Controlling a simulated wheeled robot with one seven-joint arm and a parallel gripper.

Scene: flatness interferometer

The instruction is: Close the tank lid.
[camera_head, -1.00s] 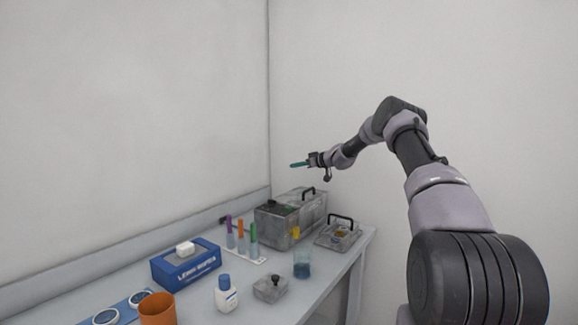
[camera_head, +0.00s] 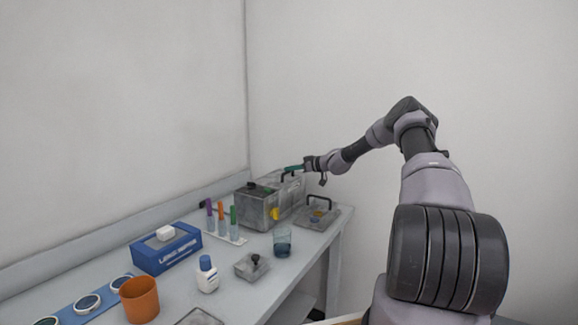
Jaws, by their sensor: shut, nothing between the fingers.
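The tank (camera_head: 256,212) is a grey metal box at the back of the bench, near the wall corner. Its near part looks open, with dark contents at the top. The tank lid (camera_head: 291,190), a grey panel with a black handle, is at the tank's far side; I cannot tell whether it is tilted up or slid back. My gripper (camera_head: 294,168), with teal fingertips, is shut and empty. It appears right by the lid's handle and overlaps it in the picture; contact cannot be told.
A handled metal rack (camera_head: 317,217) stands right of the tank. A wipes box (camera_head: 166,248), white bottle (camera_head: 208,275) and orange cup (camera_head: 139,300) are at left.

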